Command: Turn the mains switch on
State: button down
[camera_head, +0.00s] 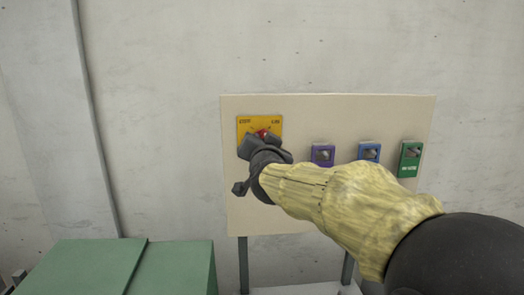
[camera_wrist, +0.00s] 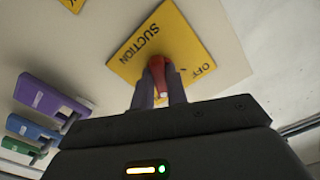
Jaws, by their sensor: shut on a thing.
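A red rotary knob (camera_head: 262,133) sits on a yellow plate (camera_head: 244,127) at the upper left of the beige panel in the head view. My gripper (camera_head: 258,143) is at this knob and covers its lower part. In the wrist view my gripper (camera_wrist: 160,92) has its two fingers on either side of the red knob (camera_wrist: 158,70), shut on it. The yellow plate (camera_wrist: 135,58) there reads "SUCTION" and "OFF". No label reading "mains" is legible. A corner of a second yellow plate (camera_wrist: 75,3) shows at the upper left; its label is unreadable.
On the beige panel (camera_head: 330,112), right of my gripper, are purple (camera_head: 322,160), blue (camera_head: 369,158) and green (camera_head: 410,160) switch units. Green cabinets (camera_head: 170,268) stand lower left. My arm crosses in front of the panel's lower middle.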

jog(key=shift+m+b, duration=0.65)
jog(key=shift+m, duration=0.95)
jog(key=c, duration=1.4)
grip_release()
jog(key=s+p, duration=0.5)
jog(key=s, duration=1)
jog(key=shift+s+d+r, duration=0.15)
jog(key=shift+d, duration=0.05)
